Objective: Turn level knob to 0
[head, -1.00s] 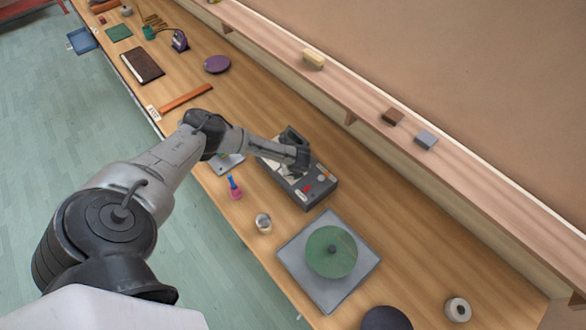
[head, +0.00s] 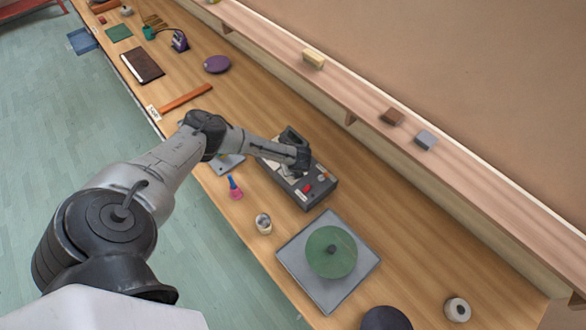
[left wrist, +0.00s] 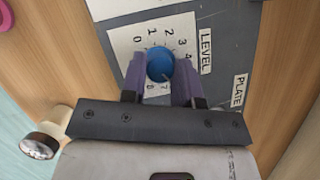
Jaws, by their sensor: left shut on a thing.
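The blue level knob (left wrist: 160,66) sits in the middle of a white dial card (left wrist: 128,40) with numbers around it, 0 at the upper left. A label reading LEVEL is to the right of the card. A small pale mark shows on the knob's lower right edge, near the 7; I cannot tell surely that it is the pointer. My left gripper (left wrist: 160,72) is shut on the knob, one purple finger on each side. In the head view my left gripper (head: 299,158) is over the dark grey control box (head: 318,196) and hides the knob. My right gripper is not in view.
A grey plate (head: 300,275) with a green disc (head: 325,262) stands nearer on the bench. A pink and blue bottle (head: 235,190) and a small metal-topped cup (head: 263,224) are near the front edge. A shelf (head: 450,165) runs along the back.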

